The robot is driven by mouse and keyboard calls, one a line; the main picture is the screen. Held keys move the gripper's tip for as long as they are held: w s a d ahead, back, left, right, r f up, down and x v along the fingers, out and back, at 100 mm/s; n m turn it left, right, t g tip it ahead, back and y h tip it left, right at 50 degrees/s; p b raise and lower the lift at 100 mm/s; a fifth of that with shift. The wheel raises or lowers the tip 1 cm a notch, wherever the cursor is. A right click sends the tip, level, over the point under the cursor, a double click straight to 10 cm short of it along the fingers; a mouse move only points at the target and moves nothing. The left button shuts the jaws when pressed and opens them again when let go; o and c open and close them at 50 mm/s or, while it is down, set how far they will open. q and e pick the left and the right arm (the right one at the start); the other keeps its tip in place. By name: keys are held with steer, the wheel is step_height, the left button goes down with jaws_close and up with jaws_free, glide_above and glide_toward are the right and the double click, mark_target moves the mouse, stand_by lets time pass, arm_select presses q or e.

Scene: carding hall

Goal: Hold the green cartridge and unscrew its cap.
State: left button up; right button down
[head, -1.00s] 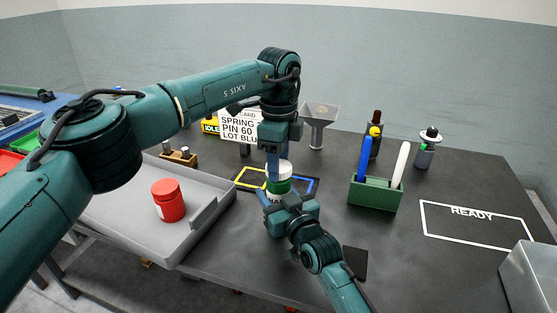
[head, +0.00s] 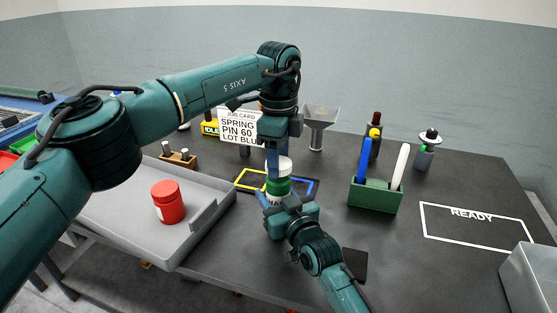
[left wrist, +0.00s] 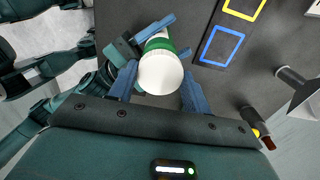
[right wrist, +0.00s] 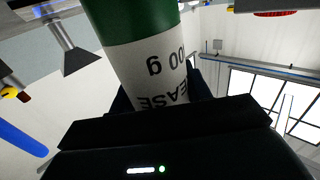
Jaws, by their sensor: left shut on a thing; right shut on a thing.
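The green cartridge (head: 277,187) stands upright over the table in the middle of the head view. It has a white label with dark print, also seen close up in the right wrist view (right wrist: 150,72). My right gripper (head: 279,204) is shut on its lower body. The white cap (left wrist: 160,73) is at the cartridge's top. My left gripper (head: 280,167) comes down from above and is shut on the cap, one blue finger on each side. In the head view a finger hides part of the cap. I cannot tell how far the cap is threaded on.
A red jar (head: 168,203) stands in the grey tray (head: 130,232) at left. A green pen holder (head: 375,195) and a READY outline (head: 478,228) are at right.

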arm_select(q)
steer(key=shift+r, duration=0.45)
steer(key=shift+r, duration=2)
arm_select(e)
steer(key=c, duration=0.6)
jaws_free()
